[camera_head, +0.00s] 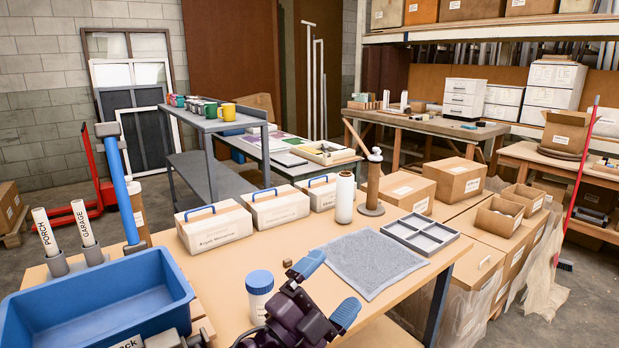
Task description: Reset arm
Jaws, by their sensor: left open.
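My left gripper (326,290) is at the bottom centre, dark purple with blue fingertips. Its fingers are spread, with nothing seen between them, over the table's front part. A blue bar (121,182) with a grey crosspiece on top stands at the left behind the blue tray, leaning slightly. It may be the arm named in the task, but I cannot tell. My left gripper is well to its right and apart from it. My right gripper is not in view.
A blue tray (60,300) and white tubes marked PORCH (45,232) and GARAGE (83,223) are at left. A grey mat (368,262), divided tray (420,233) and handled boxes (213,226) lie beyond.

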